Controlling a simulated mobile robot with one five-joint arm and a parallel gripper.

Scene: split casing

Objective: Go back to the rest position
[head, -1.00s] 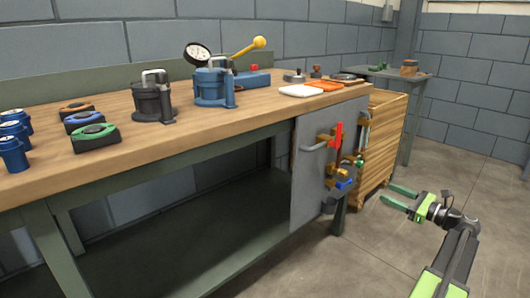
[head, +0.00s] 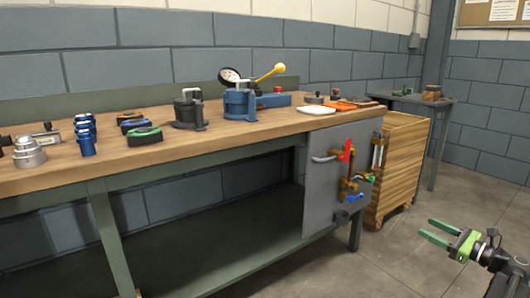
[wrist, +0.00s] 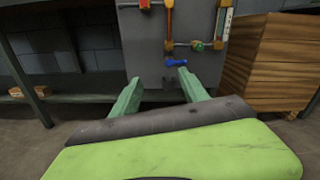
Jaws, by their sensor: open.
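My gripper (head: 438,234) is at the lower right of the head view, over the bare floor in front of the bench. Its two green fingers are apart with nothing between them. In the wrist view, my gripper (wrist: 158,92) points toward the grey side panel (wrist: 172,52) of the bench, with a gap of floor between. The panel (head: 325,190) carries a red-handled tool (head: 347,150) and a blue piece (head: 355,197), which also shows in the wrist view (wrist: 176,62).
The wooden workbench (head: 230,135) holds a blue casing (head: 239,103), a dark casing (head: 187,112), blue cylinders (head: 86,138) and a white tray (head: 317,110). A wooden crate stack (head: 405,165) stands right of the panel. The floor (head: 400,245) around my gripper is clear.

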